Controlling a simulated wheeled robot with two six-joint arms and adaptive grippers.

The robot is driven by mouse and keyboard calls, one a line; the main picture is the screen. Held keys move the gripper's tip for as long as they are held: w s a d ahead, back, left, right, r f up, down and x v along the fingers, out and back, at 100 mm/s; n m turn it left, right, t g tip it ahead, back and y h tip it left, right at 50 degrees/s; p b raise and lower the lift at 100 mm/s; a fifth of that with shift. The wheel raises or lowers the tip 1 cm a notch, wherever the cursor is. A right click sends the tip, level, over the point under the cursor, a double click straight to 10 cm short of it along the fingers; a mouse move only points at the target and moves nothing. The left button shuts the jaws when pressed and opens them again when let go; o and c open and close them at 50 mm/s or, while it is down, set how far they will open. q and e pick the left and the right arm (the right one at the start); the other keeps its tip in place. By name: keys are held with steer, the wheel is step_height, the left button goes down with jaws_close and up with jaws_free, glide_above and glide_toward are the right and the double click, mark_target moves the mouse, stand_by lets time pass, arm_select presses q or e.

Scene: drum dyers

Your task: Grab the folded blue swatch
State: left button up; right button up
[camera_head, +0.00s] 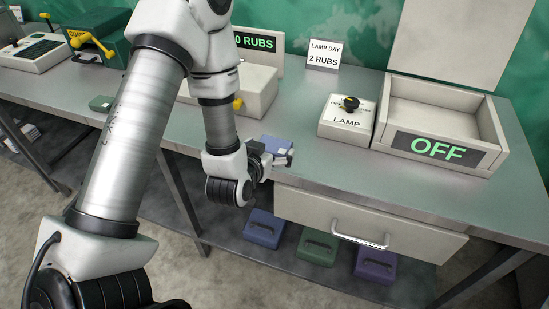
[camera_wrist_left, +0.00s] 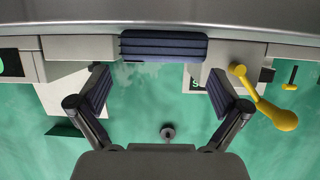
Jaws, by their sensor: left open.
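The folded blue swatch (camera_head: 278,144) lies on the grey bench near its front edge in the head view. In the left wrist view it shows edge-on as a dark blue layered block (camera_wrist_left: 163,46) at the top middle. My left gripper (camera_head: 283,159) is at the bench's front edge, close to the swatch and partly in front of it. Its fingers (camera_wrist_left: 160,84) are spread wide, one to each side of the swatch's width, and the swatch appears just beyond the fingertips. Nothing is between the pads. My right gripper does not show.
A LAMP box (camera_head: 347,121) with a black knob and an open tray box reading OFF (camera_head: 441,148) stand right of the swatch. A green swatch (camera_head: 101,103) lies at left. A drawer (camera_head: 368,222) is below the bench top. Several coloured boxes stand on the lower shelf.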

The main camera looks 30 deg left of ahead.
mark_target(275, 143)
arm_select(q)
steer(key=shift+w+a+f+b, duration=0.1)
steer(key=shift+w+f+b, duration=0.05)
steer(key=shift+f+b, duration=0.3)
steer(key=shift+r, duration=0.2)
steer(key=shift+w+a, duration=0.1)
steer(key=shift+w, duration=0.25)
steer(key=p+x, duration=0.1)
steer(key=x, duration=0.3)
steer(key=shift+w+a+f, duration=0.1)
steer(key=shift+w+a, duration=0.05)
steer(key=shift+w, duration=0.1)
steer(key=c, duration=0.8)
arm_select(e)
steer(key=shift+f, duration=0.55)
